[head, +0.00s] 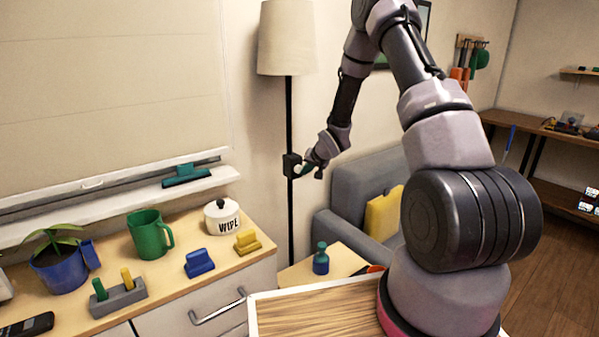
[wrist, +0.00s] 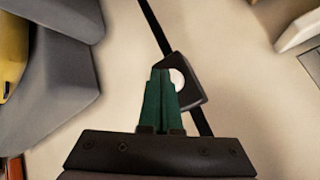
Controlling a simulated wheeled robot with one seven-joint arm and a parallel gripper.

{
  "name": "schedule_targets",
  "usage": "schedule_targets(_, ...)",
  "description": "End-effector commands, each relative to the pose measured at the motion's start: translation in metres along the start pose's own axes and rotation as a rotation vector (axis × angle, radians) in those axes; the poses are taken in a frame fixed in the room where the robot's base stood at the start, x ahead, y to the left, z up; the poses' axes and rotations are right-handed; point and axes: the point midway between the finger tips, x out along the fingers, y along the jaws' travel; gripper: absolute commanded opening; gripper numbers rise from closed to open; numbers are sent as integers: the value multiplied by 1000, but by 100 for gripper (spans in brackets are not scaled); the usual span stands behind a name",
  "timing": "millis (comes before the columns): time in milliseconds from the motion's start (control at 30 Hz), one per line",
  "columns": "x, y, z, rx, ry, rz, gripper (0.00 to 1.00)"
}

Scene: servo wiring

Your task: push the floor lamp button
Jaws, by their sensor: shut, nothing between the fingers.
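The floor lamp (head: 287,40) has a cream shade on a thin black pole and stands against the wall. A dark button box sits partway up the pole (head: 291,165). In the wrist view the box (wrist: 193,92) carries a round white button (wrist: 177,79). My gripper (head: 301,170) has green fingers and is shut and empty. In the wrist view the fingertips (wrist: 161,73) overlap the left edge of the white button. I cannot tell whether they touch it. The fingers and box look very close in the head view.
A grey armchair (head: 345,187) with a yellow cushion (head: 382,213) stands right of the pole. A wooden cabinet top at the left holds a green mug (head: 149,234), a white WIPE pot (head: 222,217) and a potted plant (head: 58,264). A teal bottle (head: 321,259) stands below the lamp box.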

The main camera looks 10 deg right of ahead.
Motion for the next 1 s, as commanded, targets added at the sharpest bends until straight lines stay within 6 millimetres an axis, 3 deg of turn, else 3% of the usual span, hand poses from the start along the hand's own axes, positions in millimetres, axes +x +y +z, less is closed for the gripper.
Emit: schedule_targets(1000,6,-5,-5,0,0,0,0)
